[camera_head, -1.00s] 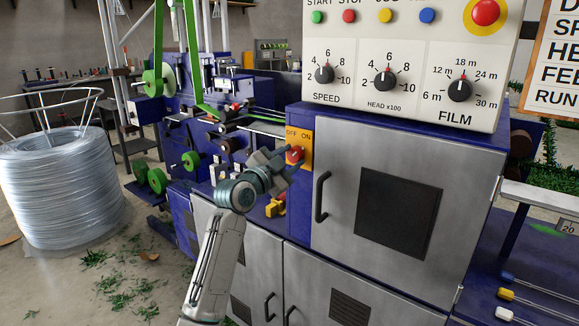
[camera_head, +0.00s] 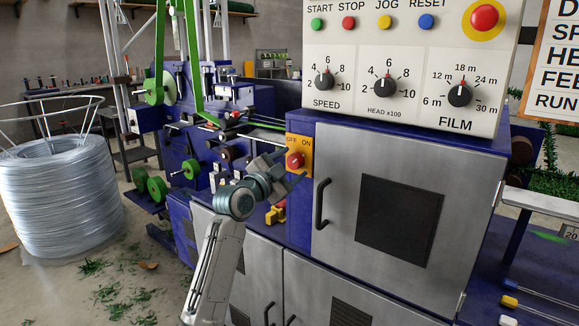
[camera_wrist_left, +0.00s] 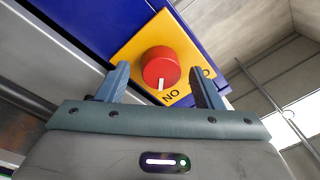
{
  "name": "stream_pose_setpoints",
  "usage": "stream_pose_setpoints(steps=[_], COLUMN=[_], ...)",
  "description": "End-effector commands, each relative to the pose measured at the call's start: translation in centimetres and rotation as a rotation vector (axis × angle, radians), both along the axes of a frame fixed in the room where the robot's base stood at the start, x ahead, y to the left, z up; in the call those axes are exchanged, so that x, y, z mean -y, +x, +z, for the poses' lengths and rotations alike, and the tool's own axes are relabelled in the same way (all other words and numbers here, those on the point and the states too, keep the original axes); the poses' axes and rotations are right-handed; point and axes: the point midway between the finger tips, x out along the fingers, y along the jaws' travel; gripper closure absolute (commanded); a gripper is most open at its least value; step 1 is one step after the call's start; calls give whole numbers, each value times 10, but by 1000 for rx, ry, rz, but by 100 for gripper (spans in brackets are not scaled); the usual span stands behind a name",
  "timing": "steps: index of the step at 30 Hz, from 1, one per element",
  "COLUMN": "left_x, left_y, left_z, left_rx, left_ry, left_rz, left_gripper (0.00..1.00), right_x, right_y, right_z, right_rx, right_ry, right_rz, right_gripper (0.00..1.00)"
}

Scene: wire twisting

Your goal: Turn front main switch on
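The front main switch is a red knob (camera_head: 295,160) on a yellow plate (camera_head: 305,171) marked OFF and ON, on the blue cabinet. The left wrist view shows the red knob (camera_wrist_left: 160,67) close up, its white mark pointing toward the ON lettering, which appears upside down. The OFF lettering is mostly hidden by a finger. My left gripper (camera_head: 284,171) is just in front of and below the knob. In the wrist view its fingers (camera_wrist_left: 159,80) are spread, with nothing gripped between them. My right gripper is not in view.
A grey cabinet door with a black handle (camera_head: 321,203) is right of the switch. A yellow-and-red part (camera_head: 275,214) sits below the plate. A control panel (camera_head: 410,65) with buttons and dials is above. A wire coil (camera_head: 60,195) stands at left.

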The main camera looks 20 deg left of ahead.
Motion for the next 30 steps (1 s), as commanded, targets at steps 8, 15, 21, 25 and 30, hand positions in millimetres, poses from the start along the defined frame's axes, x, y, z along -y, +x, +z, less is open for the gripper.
stream_pose_setpoints(steps=[8,15,21,25,30], left_x=[-3,-18,-31,-36,-37], left_y=[-7,-48,-82,-95,-101], left_z=[-1,-7,-10,-11,-12], left_rx=[1,1,1,1,0], left_ry=[0,4,4,2,0], left_rz=[1,2,1,2,0], left_gripper=[40,40,40,40,40], right_x=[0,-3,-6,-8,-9], right_y=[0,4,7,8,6], right_z=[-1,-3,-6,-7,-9], right_rx=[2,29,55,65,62], right_ry=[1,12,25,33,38], right_rz=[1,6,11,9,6], right_gripper=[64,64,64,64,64])
